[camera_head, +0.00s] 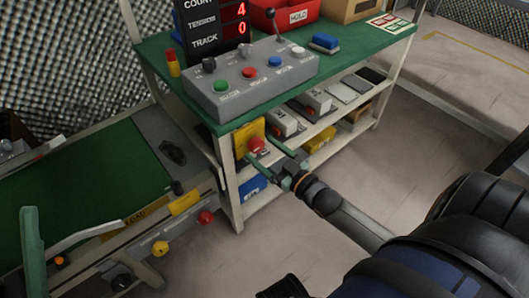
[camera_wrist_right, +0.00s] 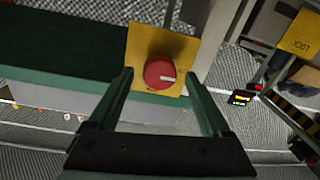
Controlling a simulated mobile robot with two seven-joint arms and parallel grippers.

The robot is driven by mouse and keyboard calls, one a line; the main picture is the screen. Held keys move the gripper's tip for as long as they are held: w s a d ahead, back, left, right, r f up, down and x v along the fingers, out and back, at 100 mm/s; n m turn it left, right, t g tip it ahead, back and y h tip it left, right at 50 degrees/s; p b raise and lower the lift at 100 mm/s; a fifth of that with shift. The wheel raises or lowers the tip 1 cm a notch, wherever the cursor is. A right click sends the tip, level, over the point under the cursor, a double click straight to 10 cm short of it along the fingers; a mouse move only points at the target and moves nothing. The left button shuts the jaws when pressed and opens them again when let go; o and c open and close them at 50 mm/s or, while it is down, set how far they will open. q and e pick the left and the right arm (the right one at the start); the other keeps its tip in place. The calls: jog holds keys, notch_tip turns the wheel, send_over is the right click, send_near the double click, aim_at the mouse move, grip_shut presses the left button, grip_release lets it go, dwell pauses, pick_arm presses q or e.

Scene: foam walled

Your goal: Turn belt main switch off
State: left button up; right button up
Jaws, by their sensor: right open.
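The belt main switch is a red round knob (camera_head: 256,145) on a yellow plate (camera_head: 243,131), mounted at the front corner of the green-topped bench. In the right wrist view the red knob (camera_wrist_right: 159,72) faces me on its yellow plate (camera_wrist_right: 180,45), with a white mark pointing to the right. My right gripper (camera_wrist_right: 158,80) is open, with its green fingers on either side of the knob and a gap to it on both sides. In the head view the fingers reach toward the plate; whether they touch anything is unclear.
A grey control box (camera_head: 250,83) with several buttons and a lever stands on the bench (camera_head: 345,57). Below, shelves hold boxes. A green conveyor belt (camera_head: 90,165) with red (camera_head: 206,217) and yellow knobs lies left. Floor at the right is clear.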

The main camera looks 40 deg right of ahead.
jog(key=shift+c, duration=0.3)
grip_shut()
dwell(0.4)
